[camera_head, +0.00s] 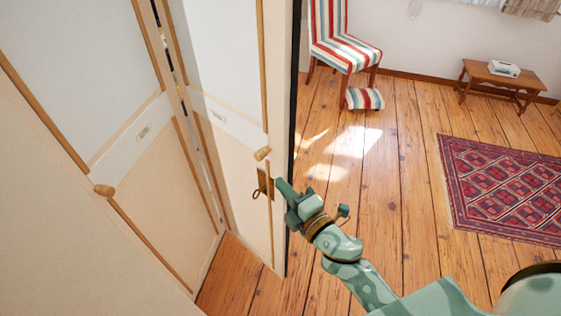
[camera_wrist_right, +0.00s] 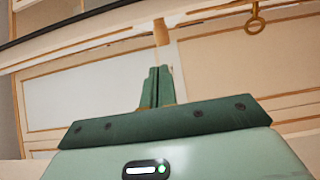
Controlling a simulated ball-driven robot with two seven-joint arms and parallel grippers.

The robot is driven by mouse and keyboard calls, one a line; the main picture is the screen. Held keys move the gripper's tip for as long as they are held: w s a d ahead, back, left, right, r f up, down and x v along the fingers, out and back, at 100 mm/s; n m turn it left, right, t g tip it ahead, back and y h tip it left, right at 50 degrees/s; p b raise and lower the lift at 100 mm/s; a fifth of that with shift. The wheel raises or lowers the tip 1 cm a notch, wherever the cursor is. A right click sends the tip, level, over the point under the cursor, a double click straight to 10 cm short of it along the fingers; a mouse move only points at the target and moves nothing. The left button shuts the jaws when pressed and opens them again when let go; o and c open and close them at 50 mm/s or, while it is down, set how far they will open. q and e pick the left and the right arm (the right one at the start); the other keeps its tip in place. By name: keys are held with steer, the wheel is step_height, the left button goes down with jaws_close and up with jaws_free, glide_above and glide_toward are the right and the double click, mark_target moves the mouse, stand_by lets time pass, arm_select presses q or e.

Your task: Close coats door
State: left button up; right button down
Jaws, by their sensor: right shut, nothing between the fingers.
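Two cream panelled wardrobe doors with wood trim stand on the left in the head view. The right door (camera_head: 238,160) appears to stand swung out at an angle from the left door (camera_head: 150,185). Each has a small label, too small to read, so I cannot tell which is the coats door. The right door has a wooden knob (camera_head: 262,153) and a key with a ring (camera_head: 257,194). My right gripper (camera_head: 282,187) is shut and empty, close to that door's free edge; contact is unclear. In the wrist view its fingers (camera_wrist_right: 155,86) point toward the knob (camera_wrist_right: 161,32). My left gripper is out of view.
The left door has its own knob (camera_head: 104,190). A striped chair (camera_head: 345,48) and striped cushion (camera_head: 364,98) stand beyond the open door. A small wooden table (camera_head: 490,78) and a red rug (camera_head: 505,190) are at right. Plank floor (camera_head: 390,130) between is clear.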

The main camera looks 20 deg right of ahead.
mark_target(270, 150)
steer(key=w, duration=0.5)
steer(key=w+d, duration=0.1)
steer(key=w, duration=0.1)
steer(key=shift+w+p, duration=0.3)
steer(key=shift+p, duration=0.05)
steer(key=shift+w+d, duration=0.25)
steer(key=shift+d, duration=0.1)
steer(key=shift+d, duration=0.1)
